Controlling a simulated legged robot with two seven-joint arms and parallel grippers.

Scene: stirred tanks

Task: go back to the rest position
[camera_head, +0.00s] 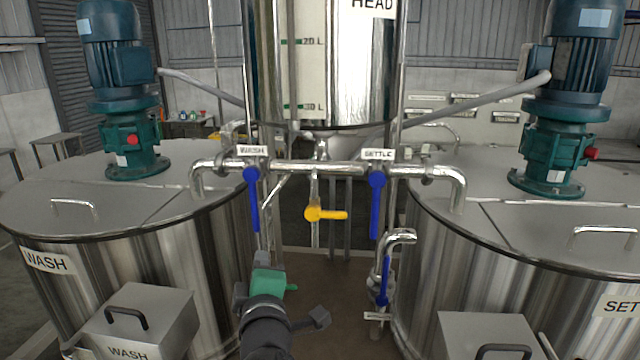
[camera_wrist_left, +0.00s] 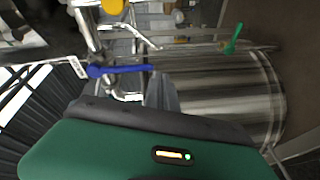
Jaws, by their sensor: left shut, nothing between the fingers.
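My left gripper (camera_head: 262,257) is in the lower middle of the head view, with its dark wrist and green body below. Its grey fingers also show in the left wrist view (camera_wrist_left: 162,92), closed together with nothing between them. The fingers are below the blue WASH valve handle (camera_head: 253,198), which hangs down. I cannot tell whether they touch it. A blue handle (camera_wrist_left: 120,70) lies beside the fingers in the wrist view. The blue SETTLE handle (camera_head: 377,208) hangs down too. The yellow handle (camera_head: 325,214) points right, level. My right gripper is not in view.
The WASH tank (camera_head: 150,245) stands left and the SETTLE tank (camera_head: 500,250) right, with motors on top. The HEAD vessel (camera_head: 345,80) is behind the pipe (camera_head: 310,168). A lower blue handle (camera_head: 384,282) is at right. Brown floor (camera_head: 330,290) shows between the tanks.

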